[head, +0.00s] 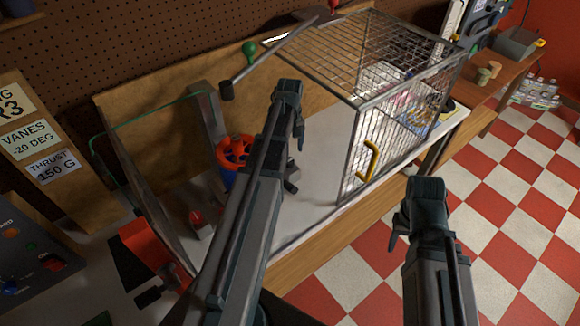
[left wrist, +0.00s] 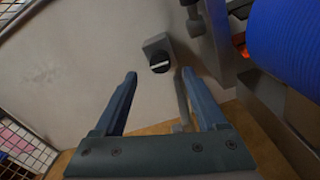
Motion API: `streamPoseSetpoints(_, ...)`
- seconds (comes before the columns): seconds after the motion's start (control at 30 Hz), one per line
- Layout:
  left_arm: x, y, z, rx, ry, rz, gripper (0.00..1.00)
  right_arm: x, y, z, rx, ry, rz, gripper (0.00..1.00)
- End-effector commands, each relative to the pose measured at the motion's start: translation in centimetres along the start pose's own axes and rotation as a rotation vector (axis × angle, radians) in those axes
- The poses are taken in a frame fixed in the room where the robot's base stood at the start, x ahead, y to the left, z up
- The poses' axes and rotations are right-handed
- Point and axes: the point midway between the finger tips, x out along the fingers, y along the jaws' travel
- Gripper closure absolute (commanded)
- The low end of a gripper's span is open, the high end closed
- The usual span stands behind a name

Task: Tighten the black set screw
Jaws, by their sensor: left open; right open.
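In the left wrist view a black round screw head with a pale slot (left wrist: 160,63) sits in a small grey block on the light bench top; it looks like the black set screw. My left gripper (left wrist: 158,76) is open, with its two fingers apart on either side below the screw in the picture, and nothing between them. In the head view my left gripper (head: 300,140) hangs at the end of its arm, mostly hidden, beside the orange and blue ducted rotor (head: 235,151). My right gripper (head: 395,240) is open and empty, over the checkered floor.
A wire cage (head: 350,75) stands on the bench to the right, with a yellow handle (head: 369,160) on its front. The bench front is mostly clear.

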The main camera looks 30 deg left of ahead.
Motion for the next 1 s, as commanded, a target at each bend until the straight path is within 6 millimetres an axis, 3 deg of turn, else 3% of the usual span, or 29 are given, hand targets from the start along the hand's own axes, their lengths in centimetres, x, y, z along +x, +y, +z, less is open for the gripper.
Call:
streamPoseSetpoints(0.03,1.5,0.0,0.0,0.000,0.000,0.000,0.27,1.5,-0.1,-0.1,-0.002,0.000,0.000,0.50)
streamPoseSetpoints(0.4,6.0,0.0,0.0,0.000,0.000,0.000,0.27,6.0,-0.6,-0.3,-0.002,0.000,0.001,0.50)
streamPoseSetpoints(0.8,6.4,0.0,0.0,0.000,0.000,0.000,0.27,6.3,-0.6,-0.4,-0.002,0.000,0.001,0.50)
streamPoseSetpoints(1.0,6.4,0.0,0.0,0.000,0.000,0.000,0.61,6.3,-0.6,-0.4,-0.002,0.000,0.001,0.50)
